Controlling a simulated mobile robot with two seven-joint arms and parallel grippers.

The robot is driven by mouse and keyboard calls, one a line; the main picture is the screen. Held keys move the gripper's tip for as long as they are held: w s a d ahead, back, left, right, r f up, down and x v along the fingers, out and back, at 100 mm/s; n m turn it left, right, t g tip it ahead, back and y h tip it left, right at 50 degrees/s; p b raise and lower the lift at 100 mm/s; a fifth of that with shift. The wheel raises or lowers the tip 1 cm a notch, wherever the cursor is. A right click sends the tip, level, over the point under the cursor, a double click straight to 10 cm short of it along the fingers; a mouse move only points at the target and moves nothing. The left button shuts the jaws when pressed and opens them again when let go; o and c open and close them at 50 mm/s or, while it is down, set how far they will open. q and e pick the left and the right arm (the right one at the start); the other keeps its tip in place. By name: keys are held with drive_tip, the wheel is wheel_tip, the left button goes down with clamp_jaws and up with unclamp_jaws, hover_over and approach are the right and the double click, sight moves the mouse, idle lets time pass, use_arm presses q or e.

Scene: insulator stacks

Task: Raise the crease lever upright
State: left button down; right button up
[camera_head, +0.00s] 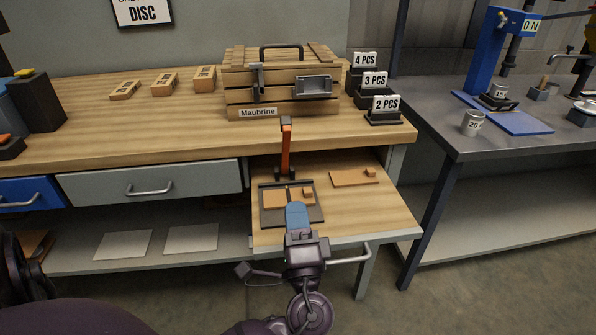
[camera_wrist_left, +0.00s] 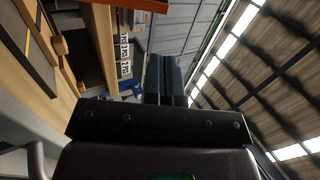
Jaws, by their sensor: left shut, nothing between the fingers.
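The crease lever (camera_head: 286,150) is an orange-red bar with a dark tip. It stands about upright at the back of a dark creasing plate (camera_head: 316,213) on the pull-out board. Part of an orange-red bar, seemingly the lever, shows at the top edge of the left wrist view (camera_wrist_left: 148,5). My left gripper (camera_head: 296,212), with blue fingers, is in front of the lever and appears apart from it. Its fingers are together and empty in the left wrist view (camera_wrist_left: 165,78). It hides part of the plate. My right gripper is not in view.
The pull-out board (camera_head: 358,205) carries a flat wooden piece with a small block (camera_head: 350,178). A wooden crate (camera_head: 280,85) stands on the bench behind the lever. Black holders with piece-count signs (camera_head: 384,108) are at its right. A metal handle (camera_head: 350,257) sticks out in front.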

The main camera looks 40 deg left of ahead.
sight(285, 135)
use_arm(q)
drive_tip(key=p+x, duration=0.1)
drive_tip(key=x, duration=1.1)
drive_tip(key=shift+r, duration=0.2)
drive_tip(key=shift+p+x, duration=0.3)
drive_tip(key=shift+x, duration=0.55)
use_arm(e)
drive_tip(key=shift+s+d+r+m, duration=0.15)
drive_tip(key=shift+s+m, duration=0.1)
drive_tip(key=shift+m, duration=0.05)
use_arm(q)
drive_tip(key=shift+f, duration=0.15)
